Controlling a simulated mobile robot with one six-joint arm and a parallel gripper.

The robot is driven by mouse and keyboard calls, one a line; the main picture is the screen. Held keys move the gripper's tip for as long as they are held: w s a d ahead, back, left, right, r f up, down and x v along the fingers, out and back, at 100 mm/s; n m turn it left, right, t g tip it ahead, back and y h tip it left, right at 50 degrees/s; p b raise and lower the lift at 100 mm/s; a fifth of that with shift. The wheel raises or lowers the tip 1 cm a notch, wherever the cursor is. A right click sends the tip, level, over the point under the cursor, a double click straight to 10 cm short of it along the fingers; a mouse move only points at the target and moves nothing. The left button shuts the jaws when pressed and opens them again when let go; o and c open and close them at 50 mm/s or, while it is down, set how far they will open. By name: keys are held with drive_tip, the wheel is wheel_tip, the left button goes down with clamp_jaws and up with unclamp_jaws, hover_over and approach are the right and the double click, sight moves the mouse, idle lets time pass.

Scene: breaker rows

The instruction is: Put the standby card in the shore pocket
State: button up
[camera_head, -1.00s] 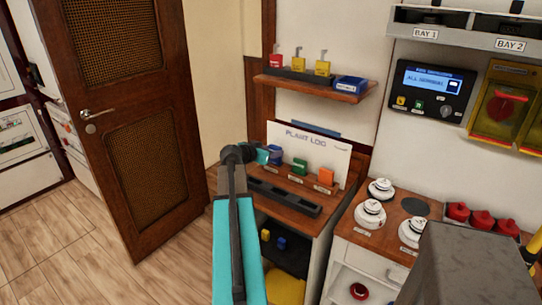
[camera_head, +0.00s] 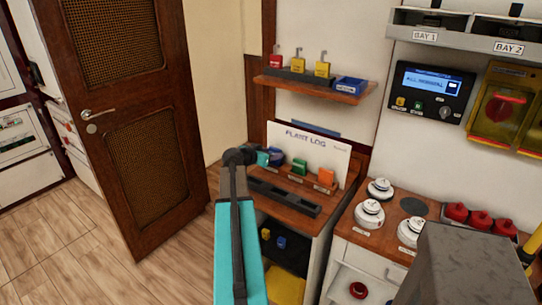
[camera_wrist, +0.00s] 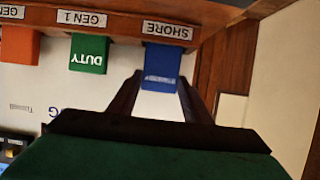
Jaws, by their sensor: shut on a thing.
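The blue standby card (camera_wrist: 161,68) is upright between the fingers of my gripper (camera_wrist: 160,82) in the wrist view, which shows the scene upside down. Its lower end meets the rail at the pocket labelled SHORE (camera_wrist: 167,30). I cannot tell how deep it sits in the pocket. In the head view the card (camera_head: 276,157) shows just right of my gripper (camera_head: 264,157), at the left end of the card row. My gripper is shut on the card and partly hides its sides.
A green DUTY card (camera_wrist: 88,50) stands in the GEN 1 pocket beside it, and an orange card (camera_head: 326,177) stands further right. A white plant log board (camera_head: 318,147) is behind the cards. A dark empty trough (camera_head: 285,197) lies in front. A shelf (camera_head: 310,88) hangs above.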

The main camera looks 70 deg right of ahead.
drive_tip(key=shift+f, duration=0.65)
drive_tip(key=shift+f, duration=0.15)
drive_tip(key=o, duration=1.1)
drive_tip(key=shift+c, duration=0.2)
drive_tip(key=shift+a+r, duration=0.1)
drive_tip(key=shift+r, duration=0.1)
drive_tip(key=b+v, duration=0.2)
drive_tip(key=v, duration=1)
drive_tip(key=shift+b, duration=0.35)
drive_tip(key=shift+f, duration=0.1)
